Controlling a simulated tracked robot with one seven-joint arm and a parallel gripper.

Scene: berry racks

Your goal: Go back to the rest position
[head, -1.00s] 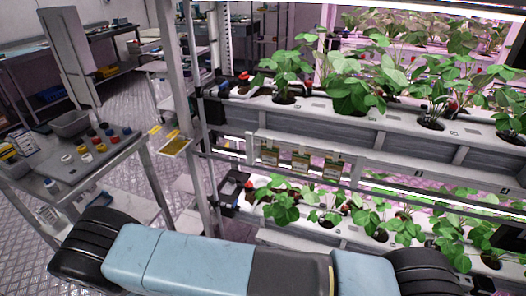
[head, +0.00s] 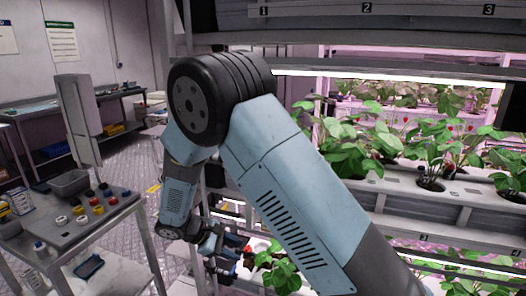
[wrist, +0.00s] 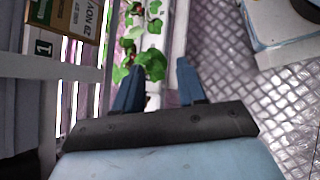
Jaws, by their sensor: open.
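My gripper (wrist: 160,78) shows in the wrist view with its two blue fingers apart and nothing between them. Beyond the fingers are green plant leaves (wrist: 140,35) and a pale rack edge. In the head view my arm rises across the middle and bends down at a black joint, with the gripper end (head: 226,262) low beside the left end of the plant rack. Part of the gripper is hard to make out there. My arm hides the left part of the upper plant row.
The berry rack (head: 432,198) with several plants fills the right. Patterned floor lies open beside the rack (wrist: 235,90).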

